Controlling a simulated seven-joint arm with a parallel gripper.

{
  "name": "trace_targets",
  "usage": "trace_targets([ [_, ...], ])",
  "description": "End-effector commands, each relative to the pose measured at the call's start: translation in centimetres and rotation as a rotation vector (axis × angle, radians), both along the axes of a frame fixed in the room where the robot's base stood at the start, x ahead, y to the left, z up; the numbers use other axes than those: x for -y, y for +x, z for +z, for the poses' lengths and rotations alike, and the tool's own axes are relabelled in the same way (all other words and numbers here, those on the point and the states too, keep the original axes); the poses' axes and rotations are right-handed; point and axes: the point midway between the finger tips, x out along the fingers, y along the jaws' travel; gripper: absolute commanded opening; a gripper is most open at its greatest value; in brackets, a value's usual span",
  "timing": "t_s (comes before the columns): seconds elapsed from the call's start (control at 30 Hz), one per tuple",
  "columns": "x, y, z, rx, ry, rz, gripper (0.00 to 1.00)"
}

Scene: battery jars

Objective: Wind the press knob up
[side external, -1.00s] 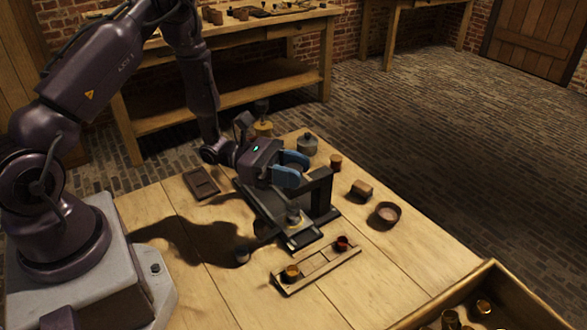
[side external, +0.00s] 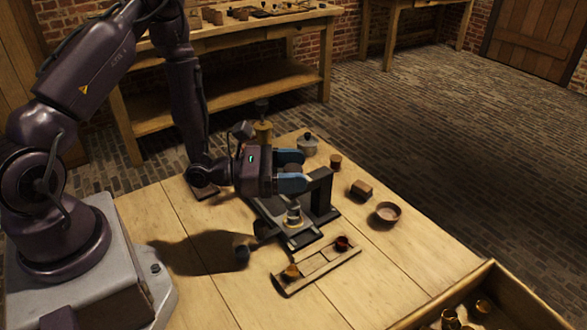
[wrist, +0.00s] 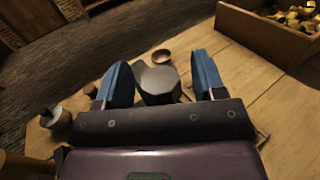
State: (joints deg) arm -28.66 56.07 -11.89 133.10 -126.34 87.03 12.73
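The dark press stands on the table, and its upright post (side external: 322,194) rises at the right end of a flat base (side external: 312,237). A small metallic jar (side external: 293,216) stands on the base. My gripper (side external: 291,169) is level beside the top of the post, with its blue fingers pointing right. In the wrist view a dark, faceted block-like part (wrist: 159,84), which looks like the press's top or knob, lies between the fingers of my gripper (wrist: 163,79). Gaps show on both sides, so the gripper is open. I cannot make out the knob in the side view.
A tray (side external: 317,269) with an amber and a red cup lies in front. A bowl (side external: 388,213), brown block (side external: 361,190), small cup (side external: 335,161) and lidded pot (side external: 307,144) stand beyond the press. A wooden crate (side external: 497,288) is at the lower right.

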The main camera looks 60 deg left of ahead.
Motion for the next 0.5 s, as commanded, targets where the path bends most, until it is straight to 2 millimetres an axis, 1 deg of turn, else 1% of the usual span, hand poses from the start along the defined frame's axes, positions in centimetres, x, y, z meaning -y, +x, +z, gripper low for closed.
trace_targets([
  [0.23,0.0,0.0,0.0,0.0,0.0,-0.001,0.63],
  [0.33,-0.3,-0.3,0.0,-0.001,0.001,0.0,0.63],
  [0.43,-1.0,-1.3,-0.1,-0.004,0.001,0.002,0.63],
  [0.5,-1.7,-2.4,0.0,-0.004,-0.001,0.004,0.63],
])
